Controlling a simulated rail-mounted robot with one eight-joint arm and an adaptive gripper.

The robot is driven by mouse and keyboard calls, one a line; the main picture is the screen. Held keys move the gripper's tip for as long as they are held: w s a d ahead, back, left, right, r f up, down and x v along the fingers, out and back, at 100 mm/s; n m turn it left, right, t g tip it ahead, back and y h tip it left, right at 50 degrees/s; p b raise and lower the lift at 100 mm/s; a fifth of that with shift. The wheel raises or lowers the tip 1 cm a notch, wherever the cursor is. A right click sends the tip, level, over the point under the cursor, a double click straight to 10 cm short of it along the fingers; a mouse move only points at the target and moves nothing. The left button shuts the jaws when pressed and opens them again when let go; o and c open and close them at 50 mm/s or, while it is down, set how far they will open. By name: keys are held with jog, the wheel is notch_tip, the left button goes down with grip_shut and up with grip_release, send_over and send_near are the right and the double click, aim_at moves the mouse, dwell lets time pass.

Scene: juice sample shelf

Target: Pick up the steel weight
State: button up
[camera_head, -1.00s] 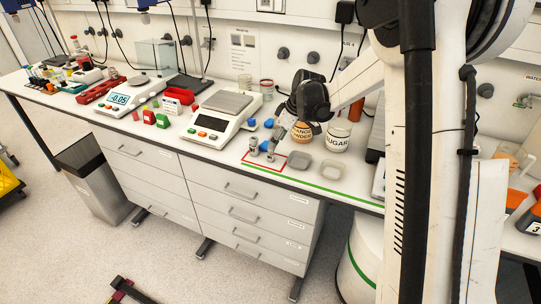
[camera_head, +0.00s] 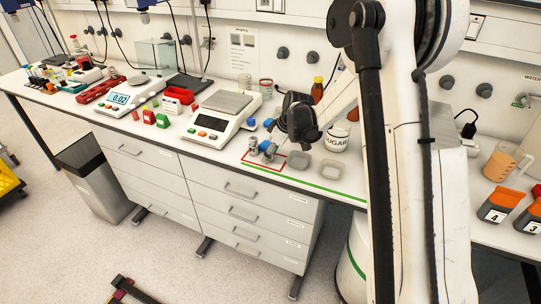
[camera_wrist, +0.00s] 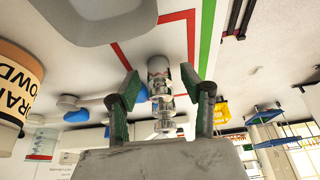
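Small steel weights stand in and by the red-outlined area at the bench's front edge. One steel weight (camera_head: 253,144) shows left of my gripper (camera_head: 269,150) in the head view. In the wrist view my gripper (camera_wrist: 160,92) is open, with a green-padded finger on each side of a shiny steel weight (camera_wrist: 159,80). I see a gap on the left side of it. I cannot tell whether either finger touches metal.
Blue-topped items (camera_wrist: 68,103) lie near the left finger. A grey tray (camera_head: 298,160) and another (camera_head: 329,168) sit to the right, with the sugar jar (camera_head: 336,138) behind. An orange-powder jar (camera_wrist: 16,90) is at the wrist view's left edge. A balance (camera_head: 216,124) stands left.

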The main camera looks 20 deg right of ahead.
grip_shut()
jog(key=shift+r, duration=0.1)
